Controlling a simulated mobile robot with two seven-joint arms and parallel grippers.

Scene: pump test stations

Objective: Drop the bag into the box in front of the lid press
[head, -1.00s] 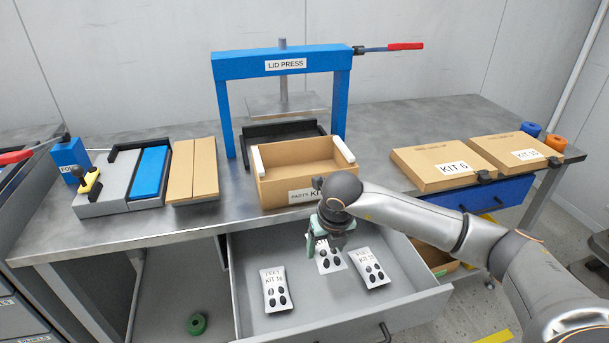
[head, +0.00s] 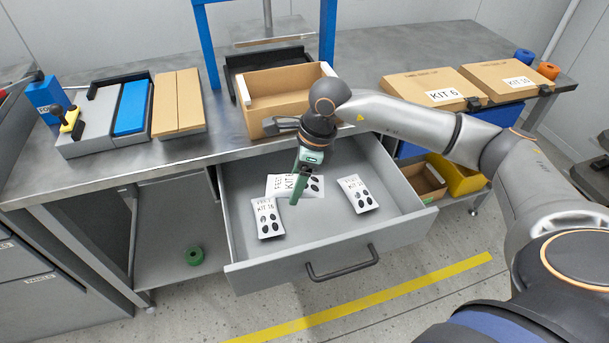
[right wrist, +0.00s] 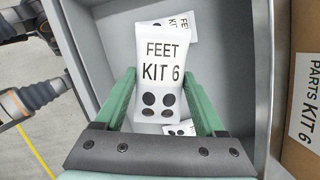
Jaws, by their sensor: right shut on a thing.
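The feet bag marked KIT 6 (head: 282,184) is white with black dots. My right gripper (head: 297,190) is shut on it, with the green fingers on either side, over the open drawer. In the right wrist view the bag (right wrist: 160,75) sits between the fingertips (right wrist: 165,100), its label facing the camera. The open cardboard box (head: 290,100) stands on the bench in front of the lid press (head: 267,40), behind my right gripper. My wrist hides part of the box's front; its PARTS KIT 6 label (right wrist: 304,98) shows in the right wrist view. My left gripper is not in view.
The grey drawer (head: 250,262) holds two other bags, KIT 16 (head: 267,218) and another (head: 357,195). Closed KIT boxes (head: 435,88) lie on the bench at right. A fixture with a blue block (head: 131,108) and cardboard pieces (head: 178,103) are at left.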

